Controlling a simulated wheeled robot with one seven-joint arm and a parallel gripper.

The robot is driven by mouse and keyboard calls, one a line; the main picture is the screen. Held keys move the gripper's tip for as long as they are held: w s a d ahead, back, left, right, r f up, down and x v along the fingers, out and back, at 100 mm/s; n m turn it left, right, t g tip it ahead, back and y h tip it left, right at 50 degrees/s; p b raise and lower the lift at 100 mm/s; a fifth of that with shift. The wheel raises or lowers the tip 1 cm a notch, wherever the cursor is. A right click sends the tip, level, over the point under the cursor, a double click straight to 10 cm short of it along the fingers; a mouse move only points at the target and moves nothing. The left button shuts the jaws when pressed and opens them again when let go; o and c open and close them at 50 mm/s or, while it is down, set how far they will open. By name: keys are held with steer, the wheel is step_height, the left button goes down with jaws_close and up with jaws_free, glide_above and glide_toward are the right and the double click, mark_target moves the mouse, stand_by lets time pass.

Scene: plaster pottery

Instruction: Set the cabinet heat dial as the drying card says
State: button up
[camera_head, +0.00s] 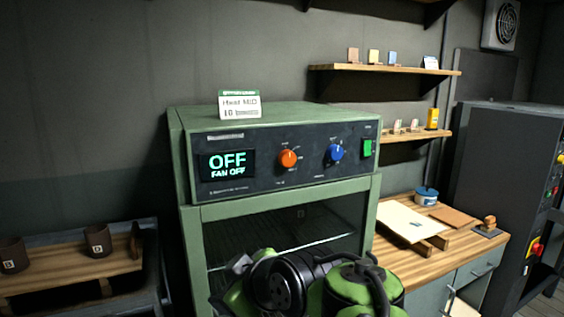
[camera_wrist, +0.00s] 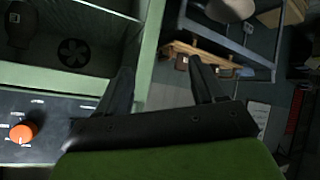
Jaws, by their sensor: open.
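The green drying cabinet (camera_head: 186,160) stands in the middle of the head view. Its dark front panel (camera_head: 258,180) carries an orange dial (camera_head: 288,158), a blue dial (camera_head: 335,152) and a green switch (camera_head: 367,148). The display (camera_head: 227,164) reads OFF and FAN OFF. A white card with a green top (camera_head: 239,104) stands on the cabinet; its print looks like "Heat MID" and a small line below. The wrist view shows the orange dial (camera_wrist: 22,133) at lower left. My gripper (camera_wrist: 160,75) is open and empty, to the right of that dial and apart from it.
Two wall shelves (camera_head: 385,70) with small items hang at right. A wooden bench (camera_head: 455,245) holds boards, a blue tub (camera_head: 426,195) and a stamp. A rack with brown cups (camera_head: 98,241) stands at left. A dark machine (camera_head: 505,160) stands far right.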

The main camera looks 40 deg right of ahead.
steer(key=w+d+r+n+t+h, duration=0.1)
steer(key=w+d+r+n+t, duration=0.15)
steer(key=d+r, duration=0.65)
steer(key=s+d+r+n+t+h+p, duration=0.1)
steer(key=s+d+r+t, duration=0.1)
steer(key=s+d+r, duration=0.3)
steer(key=s+d+r+n+t+h, duration=0.1)
steer(key=s+d+t, duration=0.2)
steer(key=d, duration=0.4)
steer(key=p, duration=0.6)
glide_toward(290, 160)
steer(key=w, duration=0.2)
steer(key=w+d, duration=0.1)
steer(key=w, duration=0.5)
steer(key=shift+w+d+r, duration=0.15)
steer(key=shift+w+r, duration=0.05)
steer(key=c, duration=1.1)
steer(key=shift+o, duration=0.2)
